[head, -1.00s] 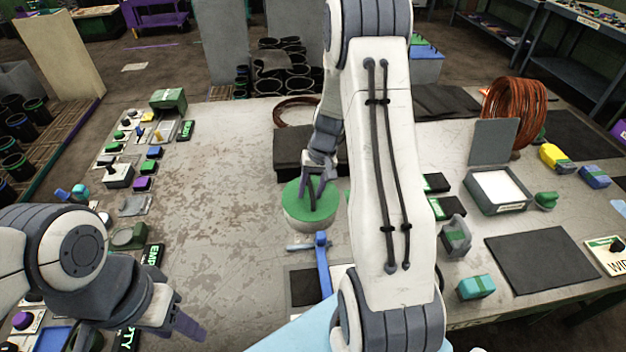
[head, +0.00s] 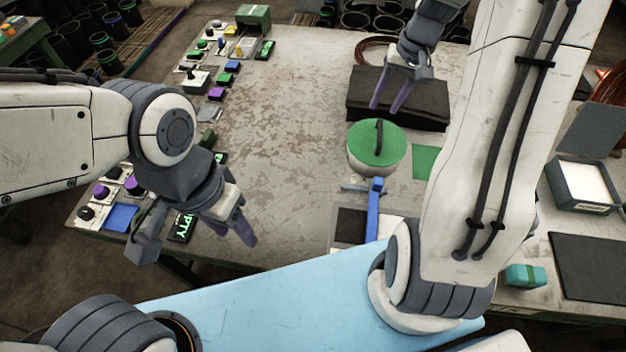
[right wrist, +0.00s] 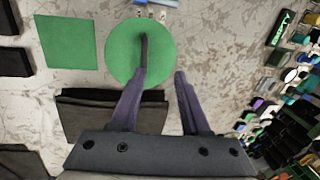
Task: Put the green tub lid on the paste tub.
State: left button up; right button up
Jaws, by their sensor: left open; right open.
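The green tub lid (head: 386,140) sits on top of the pale paste tub (head: 360,167), which stands on the table. The lid looks level, and a dark upright handle crosses its middle. In the right wrist view the lid (right wrist: 125,55) is seen from above and hides the tub. My right gripper (head: 386,106) is open and empty, behind the lid in the head view and apart from it. In the right wrist view one fingertip overlaps the handle in the picture. My left gripper (head: 250,240) is open and empty over the table's left front edge.
A green square mat (head: 427,160) lies right of the tub. A dark block (head: 420,112) lies behind it. A blue tool (head: 375,208) lies in front. Small boxes and switches line the table's left edge. The table (head: 290,110) left of the tub is clear.

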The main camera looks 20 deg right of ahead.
jog(key=s+a+r+n, duration=0.2)
jog(key=s+a+n, duration=0.1)
jog(key=a, duration=0.9)
jog(key=s+a+n, duration=0.4)
jog(key=s+a, duration=0.3)
jog(key=s, duration=0.3)
jog(key=s+a+r+n+h, duration=0.1)
jog(key=s+a+n, duration=0.3)
jog(key=s+a, duration=0.3)
jog(key=s, duration=0.3)
jog(key=shift+r+n+g, duration=0.15)
jog(key=shift+n+g, duration=0.15)
jog(key=shift+g, duration=0.1)
